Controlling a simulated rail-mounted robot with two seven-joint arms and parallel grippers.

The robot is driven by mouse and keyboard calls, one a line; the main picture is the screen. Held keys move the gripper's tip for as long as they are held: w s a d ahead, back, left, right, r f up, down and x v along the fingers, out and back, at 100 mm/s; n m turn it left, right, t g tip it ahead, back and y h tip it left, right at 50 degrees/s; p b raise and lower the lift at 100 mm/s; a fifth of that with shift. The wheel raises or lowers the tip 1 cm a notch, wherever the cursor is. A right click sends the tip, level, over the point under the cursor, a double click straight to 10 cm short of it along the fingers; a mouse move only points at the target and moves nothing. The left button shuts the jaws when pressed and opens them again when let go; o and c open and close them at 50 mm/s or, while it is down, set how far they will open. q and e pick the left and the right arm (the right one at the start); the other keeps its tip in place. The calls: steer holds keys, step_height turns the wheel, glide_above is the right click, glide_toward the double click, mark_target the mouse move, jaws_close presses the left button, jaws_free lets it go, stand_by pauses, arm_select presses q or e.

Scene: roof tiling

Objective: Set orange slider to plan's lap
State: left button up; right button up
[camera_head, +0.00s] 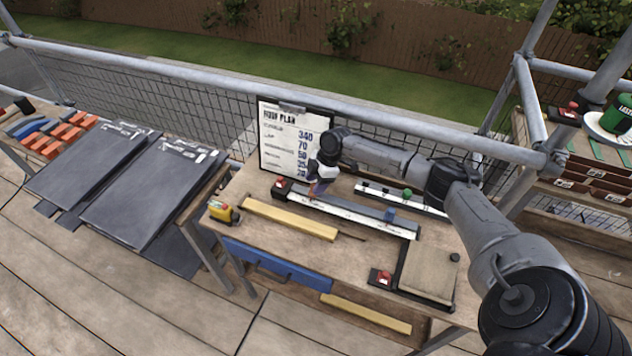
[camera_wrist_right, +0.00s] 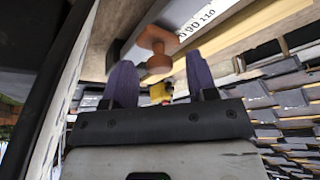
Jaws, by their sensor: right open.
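A ruler gauge (camera_head: 345,208) with a pale scale and a grey bar lies on the workbench. The orange slider (camera_wrist_right: 157,45) shows in the right wrist view as a brown-orange knob on the gauge, close to printed figures that read about 90 and 110. In the head view it is mostly hidden by my right gripper (camera_head: 319,188). In the wrist view my right gripper (camera_wrist_right: 161,76) is open, its two purple fingers on either side of the knob's lower end, with no clear contact. The plan (camera_head: 290,140) stands on a clipboard, listing 340, 70, 50, 35 and 20; its row labels are blurred. My left gripper is not in view.
A blue slider (camera_head: 389,214) sits further right on the gauge. A second rule with a green knob (camera_head: 407,192) lies behind. A yellow tape measure (camera_head: 223,211), a timber strip (camera_head: 288,218) and a tan pad (camera_head: 430,270) lie around it. Scaffold rails run behind the bench.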

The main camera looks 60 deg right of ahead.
steer(key=shift+r, duration=0.1)
steer(key=shift+s+d+r, duration=0.1)
steer(key=shift+d+r, duration=0.1)
steer(key=shift+r, duration=0.2)
steer(key=p+v, duration=0.1)
steer(key=v, duration=1.1)
steer(key=shift+r+p, duration=0.35)
steer(key=shift+r, duration=0.05)
steer(key=shift+d, duration=0.1)
